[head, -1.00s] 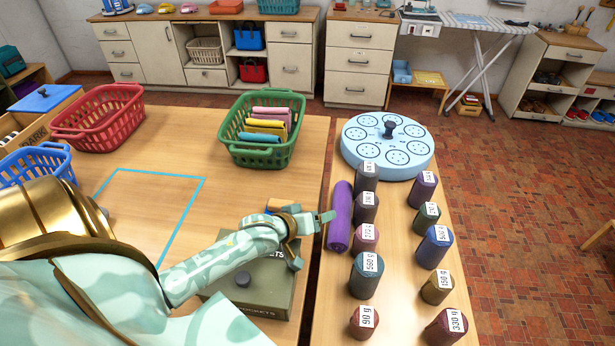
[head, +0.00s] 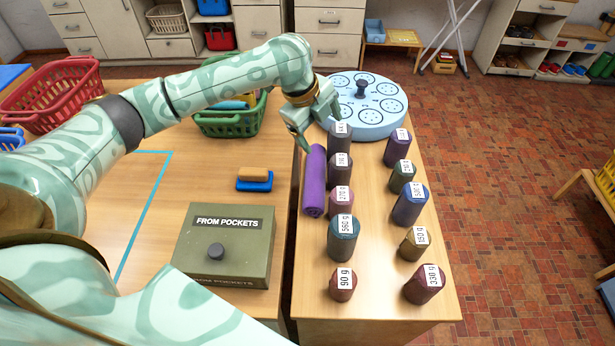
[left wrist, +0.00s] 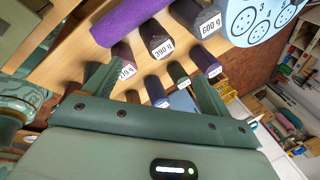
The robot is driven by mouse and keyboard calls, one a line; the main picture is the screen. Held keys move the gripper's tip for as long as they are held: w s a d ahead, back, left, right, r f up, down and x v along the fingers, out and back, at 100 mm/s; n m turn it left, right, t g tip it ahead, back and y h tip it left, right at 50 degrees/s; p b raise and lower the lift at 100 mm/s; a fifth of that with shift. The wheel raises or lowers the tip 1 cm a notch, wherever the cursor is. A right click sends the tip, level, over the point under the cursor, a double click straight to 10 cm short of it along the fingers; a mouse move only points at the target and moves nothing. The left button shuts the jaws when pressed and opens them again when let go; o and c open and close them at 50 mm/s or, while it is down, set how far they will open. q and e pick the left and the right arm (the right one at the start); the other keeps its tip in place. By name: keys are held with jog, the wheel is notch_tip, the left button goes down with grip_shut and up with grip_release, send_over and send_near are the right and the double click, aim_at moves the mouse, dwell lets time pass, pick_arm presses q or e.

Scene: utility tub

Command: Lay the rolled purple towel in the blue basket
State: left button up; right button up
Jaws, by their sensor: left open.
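The rolled purple towel (head: 314,182) lies lengthwise on the right-hand table, along its left edge and beside a row of labelled weights. In the left wrist view the towel (left wrist: 130,18) shows at the top, outside the jaws. My left gripper (head: 320,135) is open and empty above the far end of the towel, close to the weights; its fingers (left wrist: 152,68) are spread in the left wrist view. The blue basket (head: 11,138) shows only in part at the left edge of the head view. My right gripper does not show.
Several labelled weights (head: 343,236) stand in two rows right of the towel. A pale blue round board (head: 375,115) lies behind them. A green basket (head: 232,126) with folded cloths, a brush (head: 255,178), a green box (head: 225,250) and a red basket (head: 45,100) are on the left table.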

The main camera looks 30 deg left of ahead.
pick_arm(q)
jog(key=s+a+f+m+g, duration=0.1)
jog(key=s+f+m+g, duration=0.1)
jog(key=s+f+m, duration=0.3)
jog(key=m+y+b, duration=0.1)
jog(key=m+b, duration=0.3)
send_near(312, 187)
jog(key=shift+g, duration=0.4)
jog(key=f, duration=0.6)
jog(key=shift+w+d+f, duration=0.1)
jog(key=shift+w+d, duration=0.1)
jog(key=shift+d, duration=0.1)
jog(key=f, duration=0.1)
jog(key=f+b, duration=0.1)
jog(key=f, duration=0.1)
jog(key=w+f+b, duration=0.1)
jog(key=f, duration=0.1)
jog(key=shift+d, duration=0.35)
jog(key=c, duration=1.4)
jog(key=shift+o, duration=0.2)
